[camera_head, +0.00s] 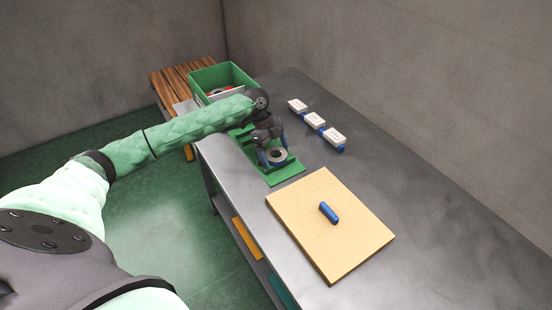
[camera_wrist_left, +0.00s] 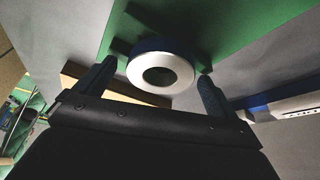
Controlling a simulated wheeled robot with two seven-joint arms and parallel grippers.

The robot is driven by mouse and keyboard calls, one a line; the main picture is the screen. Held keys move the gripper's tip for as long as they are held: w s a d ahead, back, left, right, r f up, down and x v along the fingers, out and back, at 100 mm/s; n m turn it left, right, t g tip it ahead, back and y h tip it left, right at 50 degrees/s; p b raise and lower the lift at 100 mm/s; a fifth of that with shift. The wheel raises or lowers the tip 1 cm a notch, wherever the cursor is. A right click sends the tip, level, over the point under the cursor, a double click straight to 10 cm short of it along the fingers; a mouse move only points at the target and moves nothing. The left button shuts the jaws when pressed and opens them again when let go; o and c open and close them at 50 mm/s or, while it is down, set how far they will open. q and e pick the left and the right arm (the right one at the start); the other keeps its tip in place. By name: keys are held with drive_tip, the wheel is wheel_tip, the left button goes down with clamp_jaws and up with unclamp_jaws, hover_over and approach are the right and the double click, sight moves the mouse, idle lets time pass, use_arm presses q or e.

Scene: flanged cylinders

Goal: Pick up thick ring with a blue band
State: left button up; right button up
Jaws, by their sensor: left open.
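The thick ring with a blue band (camera_head: 277,155) sits on a green holder (camera_head: 287,174) on the grey table. In the left wrist view the ring (camera_wrist_left: 177,74) shows a pale grey face with a dark round hole and a dark blue band at its edge. My left gripper (camera_head: 276,160) is down at the ring. In the left wrist view its two dark fingers (camera_wrist_left: 155,82) are open, one on each side of the ring, and I see a gap at each finger. My right gripper is not in view.
A green crate (camera_head: 222,73) with items in it stands at the far end of the table. Several white and blue blocks (camera_head: 315,120) lie to the right. A tan board (camera_head: 312,240) with a blue piece (camera_head: 328,212) lies nearer. The table's right side is clear.

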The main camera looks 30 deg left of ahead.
use_arm(q)
drive_tip(key=c, duration=1.5)
drive_tip(key=shift+c, duration=0.5)
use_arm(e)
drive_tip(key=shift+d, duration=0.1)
use_arm(q)
drive_tip(key=shift+r, duration=0.15)
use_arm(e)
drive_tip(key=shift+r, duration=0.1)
